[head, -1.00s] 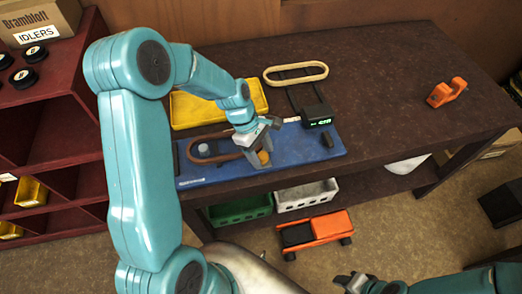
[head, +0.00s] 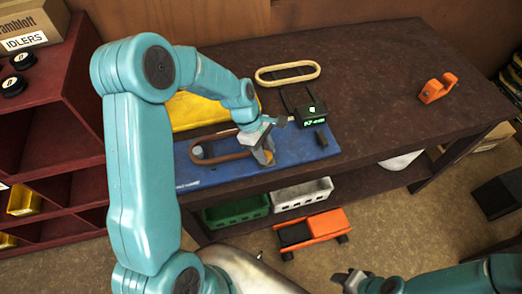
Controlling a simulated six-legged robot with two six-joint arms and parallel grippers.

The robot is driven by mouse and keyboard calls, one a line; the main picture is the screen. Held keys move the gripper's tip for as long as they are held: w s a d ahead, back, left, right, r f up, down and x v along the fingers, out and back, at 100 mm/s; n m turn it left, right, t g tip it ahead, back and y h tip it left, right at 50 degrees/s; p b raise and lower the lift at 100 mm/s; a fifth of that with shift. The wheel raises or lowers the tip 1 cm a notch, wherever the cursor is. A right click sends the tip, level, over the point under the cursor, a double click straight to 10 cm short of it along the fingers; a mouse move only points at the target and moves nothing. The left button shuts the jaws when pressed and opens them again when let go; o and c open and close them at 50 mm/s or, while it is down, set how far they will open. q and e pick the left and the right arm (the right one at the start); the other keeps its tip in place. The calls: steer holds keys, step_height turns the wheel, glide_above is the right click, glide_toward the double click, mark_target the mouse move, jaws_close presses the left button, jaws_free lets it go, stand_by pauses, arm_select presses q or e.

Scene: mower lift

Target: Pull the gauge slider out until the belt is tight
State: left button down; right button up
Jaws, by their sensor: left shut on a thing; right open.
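My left gripper (head: 264,151) is over the right part of the blue board (head: 210,180) on the dark bench. It is shut on a small orange-yellow piece (head: 268,158), which looks like the gauge slider; the fingers hide most of it. The brown belt (head: 222,155) loops on the board from the left side toward this gripper. I cannot tell how tight it is. A black gauge box (head: 312,115) with green lit digits, too small to read surely, stands behind the board's right end. My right gripper (head: 352,280) is open and empty at the bottom, away from the bench.
A yellow tray (head: 195,110) and a tan belt loop (head: 287,73) lie behind the board. An orange bracket (head: 437,88) sits at the bench's right. Green (head: 236,212) and white (head: 302,195) bins are on the lower shelf. The bench's right half is mostly clear.

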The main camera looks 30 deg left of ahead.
arm_select(q)
steer(key=c, duration=0.8)
jaws_free()
steer(key=shift+w+r, duration=0.15)
steer(key=shift+w, duration=0.05)
steer(key=shift+c, duration=0.2)
steer(key=shift+o, duration=0.3)
steer(key=shift+d, duration=0.1)
steer(key=shift+s, duration=0.1)
steer(key=shift+a+r, duration=0.3)
steer(key=shift+r, duration=0.05)
steer(key=b+v, duration=0.1)
steer(key=v, duration=1.4)
steer(key=shift+r, duration=0.3)
steer(key=shift+d, duration=0.1)
